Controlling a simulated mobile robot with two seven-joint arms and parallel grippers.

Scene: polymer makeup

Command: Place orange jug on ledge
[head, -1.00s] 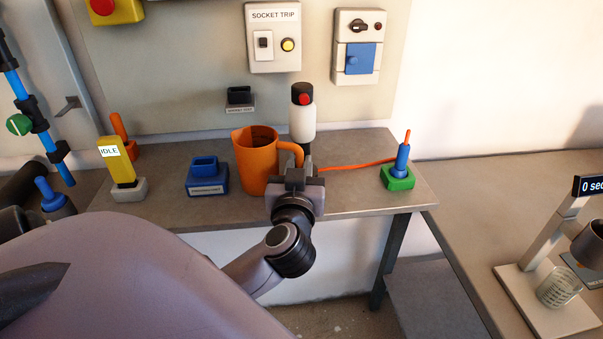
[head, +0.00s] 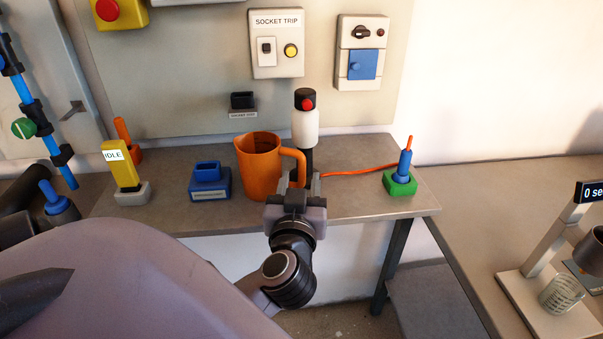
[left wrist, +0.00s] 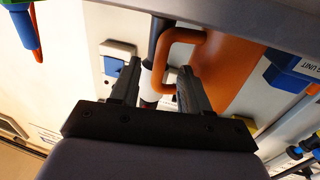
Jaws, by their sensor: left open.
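The orange jug (head: 256,172) stands upright on the grey worktop (head: 345,200), its handle (head: 301,160) facing right. My left gripper (head: 304,180) is open at the handle's lower part, right of the jug body. In the left wrist view, the open fingers of the left gripper (left wrist: 158,82) point toward the handle (left wrist: 186,37), with the jug body (left wrist: 232,72) to the right. One finger overlaps the handle's end; I cannot tell whether they touch. No separate ledge can be made out for certain. My right gripper is not in view.
A white bottle-like tool with a red button (head: 305,125) stands right behind the handle. A blue socket block (head: 209,181) is left of the jug. A green-based blue plug (head: 401,178) with an orange cable is at right. Worktop between handle and plug is mostly clear.

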